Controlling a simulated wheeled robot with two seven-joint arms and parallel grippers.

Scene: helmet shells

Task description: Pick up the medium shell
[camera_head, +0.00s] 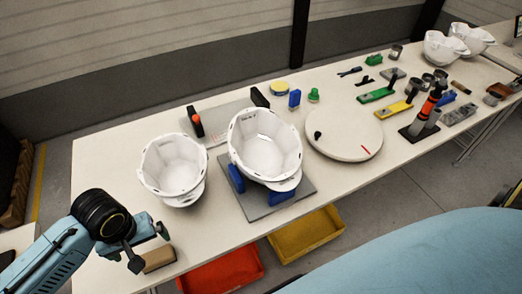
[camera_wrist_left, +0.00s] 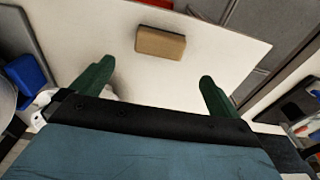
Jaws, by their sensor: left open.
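A white helmet shell (camera_head: 172,167) sits open side up on the table at the left. A larger-looking white shell (camera_head: 265,147) rests tilted on a grey stand with blue supports. Two more white shells (camera_head: 443,48) (camera_head: 472,38) stand at the far right end; no label tells me which is medium. My left gripper (camera_head: 147,248) is open and empty near the table's front left corner, to the lower left of the nearest shell and apart from it. Its green fingers (camera_wrist_left: 155,84) are spread in the wrist view. My right gripper is not in view.
A brown block (camera_head: 158,258) lies beside my left gripper; it also shows in the wrist view (camera_wrist_left: 160,43). A round white turntable (camera_head: 343,132) and several tools occupy the table's right. Red (camera_head: 222,272) and yellow (camera_head: 306,235) bins stand below the front edge.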

